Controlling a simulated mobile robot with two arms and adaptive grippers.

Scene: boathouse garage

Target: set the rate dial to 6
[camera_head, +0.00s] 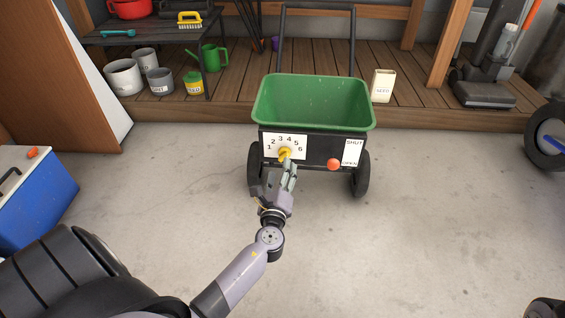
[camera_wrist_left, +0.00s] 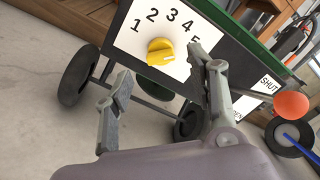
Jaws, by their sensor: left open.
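The yellow rate dial (camera_head: 285,153) sits on a white plate (camera_head: 270,141) numbered 1 to 6, on the front of the green spreader (camera_head: 313,104). In the left wrist view the dial (camera_wrist_left: 160,52) shows clearly, but I cannot tell for sure which number it points to. There, a finger hides the 6 and part of the 5. My left gripper (camera_head: 279,176) is open and empty, just in front of and below the dial. In the left wrist view its fingers (camera_wrist_left: 164,84) stand apart, the dial showing beyond the gap. My right gripper is not seen.
An orange-red ball knob (camera_head: 333,164) stands right of the dial, near the OPEN end of the SHUT/OPEN plate (camera_head: 353,151). The spreader's black wheels (camera_head: 360,174) flank the panel. A blue cooler (camera_head: 36,200) is at left. The concrete floor in front is clear.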

